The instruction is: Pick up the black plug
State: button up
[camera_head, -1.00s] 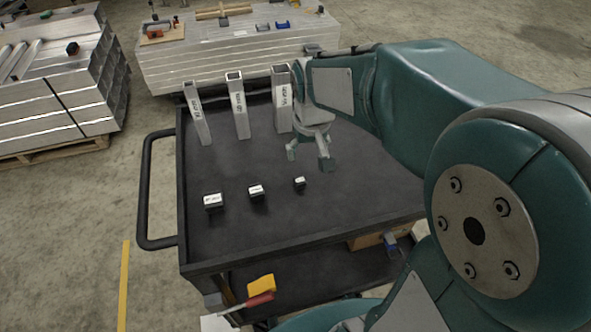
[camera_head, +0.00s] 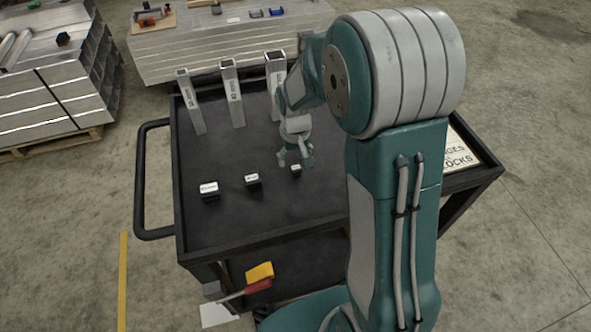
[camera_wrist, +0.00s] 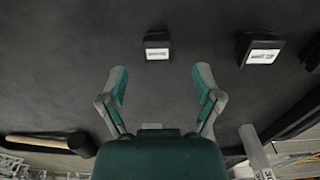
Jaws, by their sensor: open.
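Three black plugs with white labels stand in a row on the black cart top: a large one (camera_head: 209,191), a middle one (camera_head: 253,181) and a small one (camera_head: 296,170). My gripper (camera_head: 295,161) is low over the cart, just behind the small plug. In the wrist view my gripper (camera_wrist: 160,80) is open and empty. The small plug (camera_wrist: 158,46) lies ahead of the gap between the fingertips, apart from them. The middle plug (camera_wrist: 260,50) is to its right, and the third is cut off at the right edge.
Three upright square metal tubes (camera_head: 232,98) stand behind the plugs. A mallet (camera_wrist: 45,142) shows at lower left in the wrist view. A sign (camera_head: 462,152) lies on the cart's right side. The cart top (camera_head: 240,225) in front of the plugs is clear.

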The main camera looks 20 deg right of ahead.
aim_at(295, 167)
notch_tip(295, 167, down, 5)
jog(key=shift+w+d+f, duration=0.1)
jog(key=shift+w, duration=0.05)
jog(key=c, duration=0.9)
